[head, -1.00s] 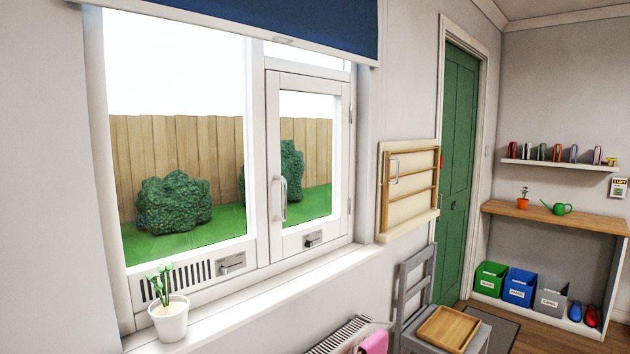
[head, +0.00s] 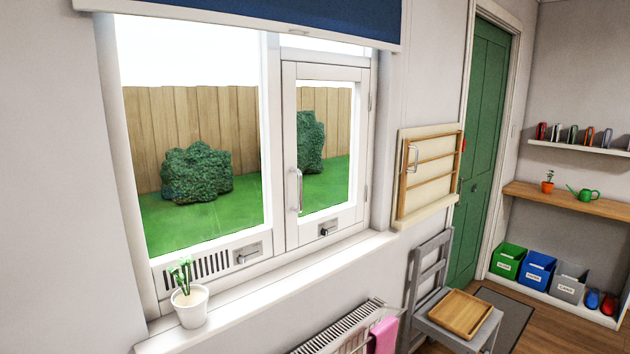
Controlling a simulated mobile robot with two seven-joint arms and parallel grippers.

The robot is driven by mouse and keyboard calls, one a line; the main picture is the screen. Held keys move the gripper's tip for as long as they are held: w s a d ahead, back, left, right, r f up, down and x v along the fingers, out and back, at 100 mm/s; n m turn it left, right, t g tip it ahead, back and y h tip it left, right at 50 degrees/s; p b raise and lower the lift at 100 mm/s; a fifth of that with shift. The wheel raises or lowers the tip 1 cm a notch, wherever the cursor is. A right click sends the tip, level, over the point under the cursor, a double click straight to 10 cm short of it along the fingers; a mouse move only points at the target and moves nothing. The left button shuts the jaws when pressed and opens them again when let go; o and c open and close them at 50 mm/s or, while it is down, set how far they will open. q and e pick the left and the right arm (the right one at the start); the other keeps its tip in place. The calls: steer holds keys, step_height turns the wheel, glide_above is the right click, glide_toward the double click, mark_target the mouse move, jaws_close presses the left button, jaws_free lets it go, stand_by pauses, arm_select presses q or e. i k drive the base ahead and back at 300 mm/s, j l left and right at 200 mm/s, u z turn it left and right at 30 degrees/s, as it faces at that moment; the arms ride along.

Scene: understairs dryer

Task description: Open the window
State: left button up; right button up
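The window (head: 276,150) is on the wall at the left and centre of the head view. Its left part is a large fixed-looking pane with a vent grille and a small slider below. Its right part is a narrower casement (head: 290,118) with hinges on its right side, and it looks closed in its frame. A silver upright handle (head: 299,190) is on the casement's left stile. A small dark-knobbed catch (head: 326,229) sits on its bottom rail. Neither of my grippers is in view.
A potted plant (head: 190,306) stands on the left of the window sill (head: 290,293). A blue blind (head: 270,14) hangs above. Below are a radiator (head: 333,330) with a pink cloth (head: 384,336) and a grey chair (head: 428,289) holding a wooden tray (head: 461,312). A folded wall rack (head: 428,175) hangs right.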

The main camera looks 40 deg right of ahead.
mark_target(298, 232)
steer(key=l+z, duration=0.15)
steer(key=l, duration=0.3)
steer(key=i+l+z, duration=0.15)
steer(key=l, duration=0.25)
steer(key=i+l+z, duration=0.2)
steer(key=l, duration=0.2)
steer(key=i+l+z, duration=0.2)
steer(key=i+l, duration=0.1)
